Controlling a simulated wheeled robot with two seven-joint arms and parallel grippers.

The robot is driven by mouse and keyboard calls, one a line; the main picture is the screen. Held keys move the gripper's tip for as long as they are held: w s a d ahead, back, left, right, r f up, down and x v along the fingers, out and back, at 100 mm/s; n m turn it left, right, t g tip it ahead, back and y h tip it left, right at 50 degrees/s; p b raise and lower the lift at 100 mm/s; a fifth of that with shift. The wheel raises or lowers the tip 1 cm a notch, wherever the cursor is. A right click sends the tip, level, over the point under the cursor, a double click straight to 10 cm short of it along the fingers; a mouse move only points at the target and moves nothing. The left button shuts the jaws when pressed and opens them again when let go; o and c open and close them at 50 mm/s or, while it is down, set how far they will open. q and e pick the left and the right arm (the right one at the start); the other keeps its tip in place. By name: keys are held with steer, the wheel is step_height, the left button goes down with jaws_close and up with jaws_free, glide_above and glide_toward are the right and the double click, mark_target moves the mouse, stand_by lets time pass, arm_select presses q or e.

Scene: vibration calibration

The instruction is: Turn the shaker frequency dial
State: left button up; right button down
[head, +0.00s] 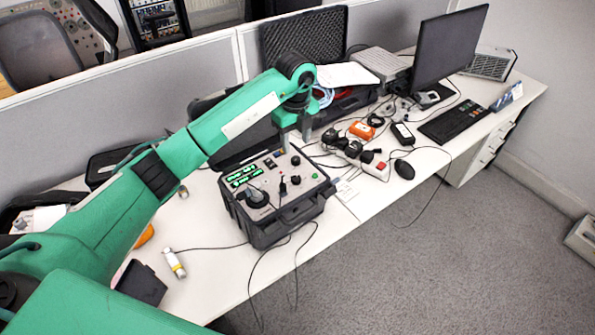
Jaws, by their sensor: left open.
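The shaker unit (275,230) is a dark case with a grey control panel on top, standing on the white desk at the middle of the head view. Its panel has lit green displays (244,174), a round black shaker mount (257,198) and small dark knobs, one near the far right side (295,160) and another nearer the front (295,180). I cannot tell which knob is the frequency dial. My left gripper (295,148) points down above the panel's far edge, open with nothing seen between its fingers. It appears apart from the knobs. My right gripper is not in view.
A power strip with plugs (372,165), a mouse (403,169), a keyboard (453,122) and a monitor (447,45) are to the right. An open foam-lined case (303,40) stands behind. Cables hang over the desk's front edge.

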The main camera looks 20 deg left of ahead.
mark_target(296, 177)
arm_select(q)
step_height(296, 177, down, 14)
steer(key=p, duration=0.4)
steer(key=shift+s+r, duration=0.1)
steer(key=shift+r, duration=0.15)
steer(key=c, duration=1)
